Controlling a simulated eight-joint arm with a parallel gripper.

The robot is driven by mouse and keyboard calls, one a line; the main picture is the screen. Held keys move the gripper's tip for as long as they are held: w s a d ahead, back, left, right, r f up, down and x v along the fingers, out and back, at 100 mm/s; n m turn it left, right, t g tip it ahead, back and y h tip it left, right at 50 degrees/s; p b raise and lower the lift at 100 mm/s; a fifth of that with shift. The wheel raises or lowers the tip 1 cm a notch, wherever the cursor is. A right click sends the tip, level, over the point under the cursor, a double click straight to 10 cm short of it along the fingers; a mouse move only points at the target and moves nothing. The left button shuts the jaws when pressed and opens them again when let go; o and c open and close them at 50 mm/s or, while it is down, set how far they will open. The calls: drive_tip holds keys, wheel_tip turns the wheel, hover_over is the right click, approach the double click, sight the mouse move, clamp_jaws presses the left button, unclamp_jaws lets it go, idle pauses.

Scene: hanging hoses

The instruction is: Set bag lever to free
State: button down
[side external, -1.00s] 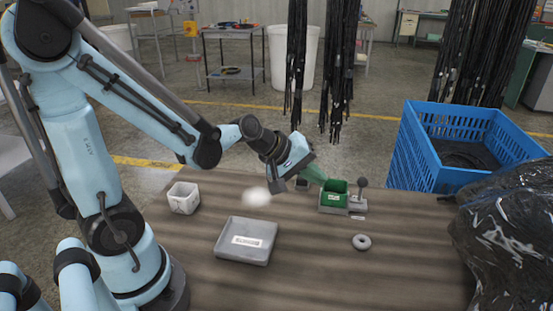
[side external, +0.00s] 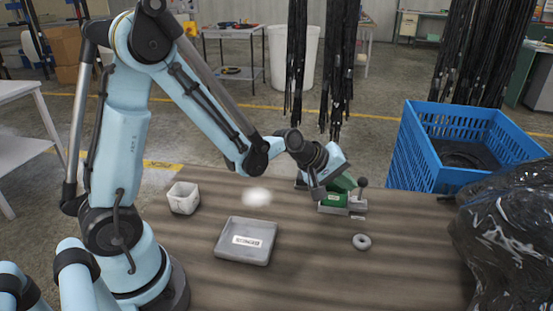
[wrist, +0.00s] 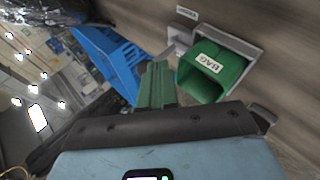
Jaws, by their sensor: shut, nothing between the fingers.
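The green box (side external: 332,202) stands at the back of the table in the side view. In the wrist view the green box (wrist: 221,75) shows a BAG label. A lever with a dark round knob (side external: 362,183) rises upright from a grey base (side external: 357,205) on the box's right. My gripper (side external: 351,182) is shut and empty. Its green fingers are over the box, close to the left of the knob; contact is unclear. The shut fingers (wrist: 158,70) also show in the wrist view.
A grey ring (side external: 361,242) lies in front of the box. A grey tray (side external: 246,243) and a white container (side external: 184,197) are on the left. A blue crate (side external: 455,150) and a black plastic bag (side external: 505,235) stand right. Hoses (side external: 340,70) hang behind.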

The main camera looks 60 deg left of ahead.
drive_tip(key=shift+w, duration=0.2)
drive_tip(key=shift+w+a+r+n+g+h, duration=0.15)
drive_tip(key=shift+w+a+n+g+h, duration=0.15)
drive_tip(key=shift+a+g+h, duration=0.15)
idle(0.4)
drive_tip(key=shift+w+a+g+h, duration=0.25)
drive_tip(key=shift+w+g, duration=0.1)
drive_tip(key=shift+g, duration=0.1)
drive_tip(key=shift+w+a+n+g+h, duration=0.4)
drive_tip(key=shift+w+n+g+h, duration=0.1)
drive_tip(key=shift+n, duration=0.1)
drive_tip(key=shift+w+a, duration=0.25)
drive_tip(key=shift+a, duration=0.05)
